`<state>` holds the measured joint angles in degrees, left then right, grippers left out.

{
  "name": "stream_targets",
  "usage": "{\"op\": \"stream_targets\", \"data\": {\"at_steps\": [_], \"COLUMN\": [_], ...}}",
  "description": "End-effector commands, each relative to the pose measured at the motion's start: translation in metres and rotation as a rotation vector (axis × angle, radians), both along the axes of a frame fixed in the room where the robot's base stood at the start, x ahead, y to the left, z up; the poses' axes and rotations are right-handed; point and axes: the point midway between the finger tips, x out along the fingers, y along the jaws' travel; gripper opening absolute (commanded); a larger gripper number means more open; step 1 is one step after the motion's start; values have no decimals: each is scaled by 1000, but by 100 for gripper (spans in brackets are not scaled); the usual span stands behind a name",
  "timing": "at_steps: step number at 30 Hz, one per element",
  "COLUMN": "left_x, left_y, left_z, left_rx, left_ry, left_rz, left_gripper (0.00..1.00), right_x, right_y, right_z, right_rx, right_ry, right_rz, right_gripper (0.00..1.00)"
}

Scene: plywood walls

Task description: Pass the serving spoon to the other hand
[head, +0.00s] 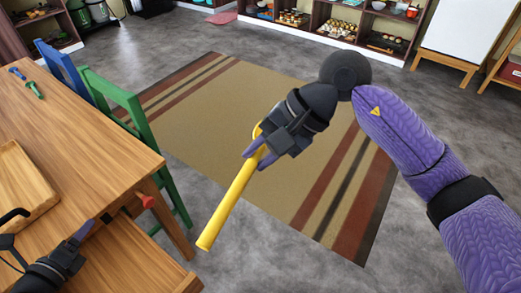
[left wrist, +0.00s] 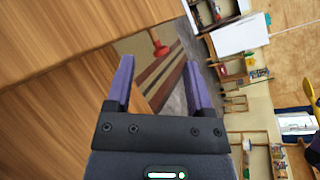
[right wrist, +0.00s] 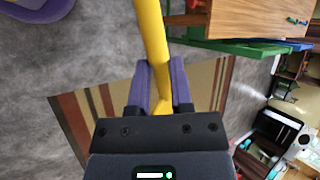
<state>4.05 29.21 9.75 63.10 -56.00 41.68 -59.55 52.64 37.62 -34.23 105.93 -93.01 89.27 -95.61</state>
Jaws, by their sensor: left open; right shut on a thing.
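The yellow serving spoon (head: 228,205) is held by my right gripper (head: 262,150) above the rug, slanting down and left to its far end. In the right wrist view the spoon (right wrist: 151,35) passes between the fingers of my right gripper (right wrist: 158,85), which are shut on it. The fingers hide part of it, and I cannot make out its bowl. My left gripper (head: 82,232) is low at the left by the wooden table, well apart from the spoon. In the left wrist view my left gripper (left wrist: 156,75) is open, with nothing between its fingers.
The wooden table (head: 80,150) fills the left, with a wooden tray (head: 22,185) on it. A red knob (head: 147,202) is near its edge. A green chair (head: 125,105) and a blue chair (head: 62,72) stand behind. The rug (head: 215,110) is clear.

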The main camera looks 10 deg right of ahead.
Motion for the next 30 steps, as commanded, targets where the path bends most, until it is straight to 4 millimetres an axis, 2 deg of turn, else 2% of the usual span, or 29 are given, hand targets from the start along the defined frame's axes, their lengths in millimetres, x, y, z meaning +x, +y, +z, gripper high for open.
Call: {"op": "stream_targets", "data": {"at_steps": [1, 3, 5, 6, 8, 9, 11, 12, 15, 17, 18, 20, 22, 24, 27, 30], "left_x": [-21, -53, -85, -108, -144, -170, -206, -226, -268, -299, -321, -354, -387, -407, -418, -421], "left_y": [24, 61, 90, 109, 134, 146, 150, 140, 103, 78, 62, 38, 5, -30, -70, -92], "left_z": [-19, -41, -58, -67, -82, -94, -120, -143, -194, -220, -233, -249, -261, -269, -274, -275], "left_rx": [-27, -67, -94, -110, -143, -179, -278, -366, -556, -637, -676, -722, -795, -907, -1070, -1171], "left_ry": [66, 152, 219, 260, 322, 368, 450, 512, 672, 771, 834, 921, 993, 1030, 1044, 1043], "left_rz": [101, 260, 393, 480, 620, 718, 879, 979, 1205, 1346, 1444, 1591, 1751, 1874, 1984, 2043], "left_gripper": [68, 68, 68, 68, 68, 68, 68, 68, 68, 68, 68, 68, 68, 68, 68, 68], "right_x": [0, 0, 0, 0, 0, 0, 0, 0, 0, 0, 0, 0, 0, 0, 0, 0], "right_y": [0, 0, 0, 0, 0, 0, 0, 0, 0, 0, 0, 0, 0, 0, 0, 0], "right_z": [0, 0, 0, 0, 0, 0, 0, 0, 0, 0, 0, 0, 0, 0, 0, 0], "right_rx": [0, 0, 0, 0, 0, 0, 0, 0, 0, 0, 0, 0, 0, 0, 0, 0], "right_ry": [0, 0, 0, 0, 0, 0, 0, 0, 0, 0, 0, 0, 0, 0, 0, 0], "right_rz": [0, 0, 0, 0, 0, 0, 0, 0, 0, 0, 0, 0, 0, 0, 0, 0], "right_gripper": [0, 0, 0, 0, 0, 0, 0, 0, 0, 0, 0, 0, 0, 0, 0, 0]}}
